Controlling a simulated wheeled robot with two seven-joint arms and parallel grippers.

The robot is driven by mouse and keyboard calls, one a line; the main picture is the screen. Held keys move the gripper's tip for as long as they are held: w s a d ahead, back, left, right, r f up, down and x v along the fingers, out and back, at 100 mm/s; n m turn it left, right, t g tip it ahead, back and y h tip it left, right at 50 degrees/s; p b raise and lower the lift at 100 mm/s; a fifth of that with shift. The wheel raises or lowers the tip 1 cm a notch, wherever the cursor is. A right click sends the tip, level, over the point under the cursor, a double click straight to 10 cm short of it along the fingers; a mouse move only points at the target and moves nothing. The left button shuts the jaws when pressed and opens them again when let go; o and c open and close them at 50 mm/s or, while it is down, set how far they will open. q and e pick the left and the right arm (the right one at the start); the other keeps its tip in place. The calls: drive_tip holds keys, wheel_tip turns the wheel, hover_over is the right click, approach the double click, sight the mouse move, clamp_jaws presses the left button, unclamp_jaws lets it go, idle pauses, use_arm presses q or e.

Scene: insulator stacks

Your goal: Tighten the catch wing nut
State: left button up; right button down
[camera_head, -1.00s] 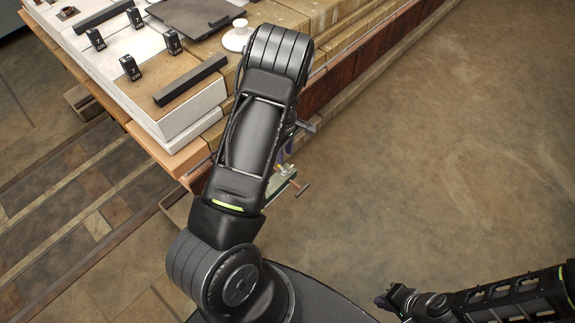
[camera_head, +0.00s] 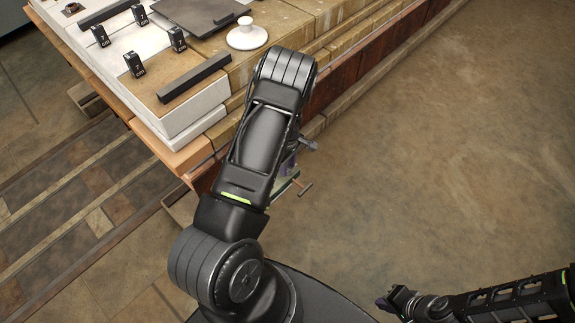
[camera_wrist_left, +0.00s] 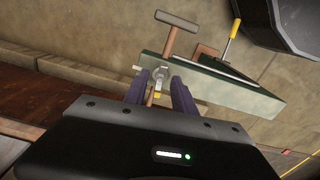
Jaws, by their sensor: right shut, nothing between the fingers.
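A green clamp-like fixture (camera_wrist_left: 215,88) with a brown T-shaped handle (camera_wrist_left: 170,35) fills the upper middle of the left wrist view. A small grey metal piece (camera_wrist_left: 160,75), probably the catch wing nut, sits at its near end. My left gripper (camera_wrist_left: 158,84) points at it, its two purple fingers apart on either side; I see no clear contact. My right gripper (camera_head: 388,302) is shut and empty at the lower right, over bare floor.
A stepped stack of pale slabs (camera_head: 190,122) stands at upper left, with several small black marked blocks (camera_head: 134,64), a dark bar (camera_head: 193,78), a dark plate (camera_head: 205,15) and a white knobbed disc (camera_head: 247,36). A yellow-handled part (camera_wrist_left: 233,30) rises behind the fixture. Floor at right is clear.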

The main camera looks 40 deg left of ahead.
use_arm(q)
drive_tip(key=shift+c, duration=0.4)
clamp_jaws()
